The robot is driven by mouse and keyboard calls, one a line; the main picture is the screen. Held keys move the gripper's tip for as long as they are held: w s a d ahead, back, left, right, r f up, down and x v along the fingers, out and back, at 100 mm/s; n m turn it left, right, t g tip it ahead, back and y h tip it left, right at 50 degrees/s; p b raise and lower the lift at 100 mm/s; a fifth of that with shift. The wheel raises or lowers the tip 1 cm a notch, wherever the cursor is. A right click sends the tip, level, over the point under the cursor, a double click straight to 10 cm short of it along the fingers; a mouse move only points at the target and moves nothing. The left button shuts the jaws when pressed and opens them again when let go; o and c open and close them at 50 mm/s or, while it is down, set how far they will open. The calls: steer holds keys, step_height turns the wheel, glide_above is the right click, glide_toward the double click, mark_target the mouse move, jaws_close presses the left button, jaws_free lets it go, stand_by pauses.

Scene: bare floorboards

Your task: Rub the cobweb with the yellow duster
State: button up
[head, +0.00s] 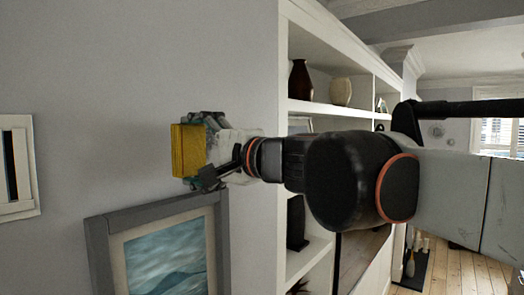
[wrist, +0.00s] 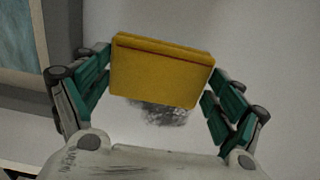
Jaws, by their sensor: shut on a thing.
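The yellow duster (head: 186,150) is a yellow block held at the end of my outstretched arm in the head view. My gripper (head: 200,150) is shut on it. In the wrist view the duster (wrist: 162,72) sits between the two green-padded fingers of my gripper (wrist: 160,80), slightly tilted. The cobweb (wrist: 160,115) is a dark grey smudge on the pale wall, just below the duster's lower edge in the wrist view. The duster hides its upper part. I cannot tell whether the duster touches the wall. The cobweb does not show in the head view.
A framed seascape (head: 168,262) is below my gripper, and another frame (head: 17,165) hangs at far left. White shelves (head: 330,109) with a brown vase (head: 300,80) and a cream vase (head: 341,92) stand behind my arm. Open floorboards (head: 458,272) show at lower right.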

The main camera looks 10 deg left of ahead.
mark_target(193, 132)
steer(key=shift+x, duration=0.95)
steer(key=shift+w+d, duration=0.1)
steer(key=shift+w+d, duration=0.45)
steer(key=shift+w, duration=0.4)
steer(key=shift+w+d, duration=0.5)
steer(key=shift+w, duration=0.35)
steer(key=shift+w+d+r+p, duration=0.8)
steer(key=shift+w+d, duration=0.9)
steer(key=shift+w, duration=1.85)
steer(key=shift+s+a, duration=0.9)
steer(key=shift+s, duration=0.9)
steer(key=shift+s+a, duration=0.95)
steer(key=shift+s, duration=0.8)
steer(key=shift+s+a, duration=0.9)
steer(key=shift+s, duration=0.9)
steer(key=shift+r+p, duration=0.4)
steer(key=shift+r, duration=0.55)
steer(key=w+d, duration=0.5)
steer(key=w, duration=0.5)
steer(key=shift+w+d, duration=0.3)
steer(key=shift+w, duration=0.05)
